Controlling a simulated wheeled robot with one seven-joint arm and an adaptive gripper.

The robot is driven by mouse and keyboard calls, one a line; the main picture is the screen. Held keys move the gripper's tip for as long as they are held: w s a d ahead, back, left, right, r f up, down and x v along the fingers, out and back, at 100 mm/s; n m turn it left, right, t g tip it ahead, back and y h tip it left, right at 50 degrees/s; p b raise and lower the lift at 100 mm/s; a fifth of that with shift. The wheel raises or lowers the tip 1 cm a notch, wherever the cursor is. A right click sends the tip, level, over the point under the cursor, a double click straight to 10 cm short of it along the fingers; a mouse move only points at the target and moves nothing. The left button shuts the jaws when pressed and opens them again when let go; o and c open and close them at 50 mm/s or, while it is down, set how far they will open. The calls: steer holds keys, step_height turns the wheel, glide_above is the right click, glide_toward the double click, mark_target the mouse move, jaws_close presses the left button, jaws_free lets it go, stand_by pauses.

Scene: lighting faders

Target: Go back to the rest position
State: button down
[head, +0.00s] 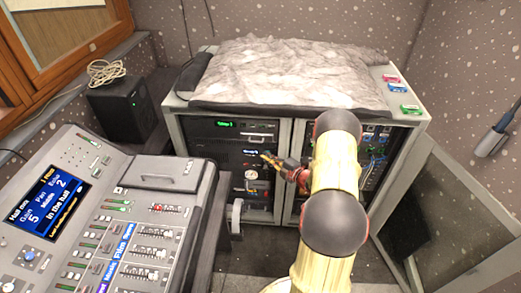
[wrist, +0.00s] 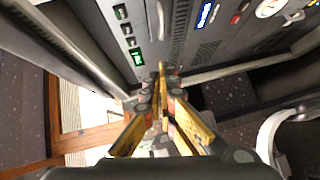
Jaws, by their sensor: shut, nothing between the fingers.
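My gripper (head: 266,156) is at the end of my yellow arm in the head view, in front of the rack cabinet's (head: 292,195) left bay. Its fingers are shut and nothing is held between them. In the wrist view my gripper (wrist: 162,68) points at the dark rack panel (wrist: 180,40), and its fingertips meet near the middle of the picture. I cannot tell whether the tips touch the panel. The lighting console (head: 105,225) with its faders and blue screen (head: 47,203) stands at the left, apart from my gripper.
A grey crumpled cover (head: 290,72) lies on the cabinet. Several small coloured items, one a green block (head: 410,109), lie at its right edge. A black speaker (head: 125,108) stands behind the console. A glass panel (head: 440,200) is at the right. Some floor (head: 255,255) shows between console and cabinet.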

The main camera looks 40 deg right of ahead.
steer(key=shift+s, duration=1.1)
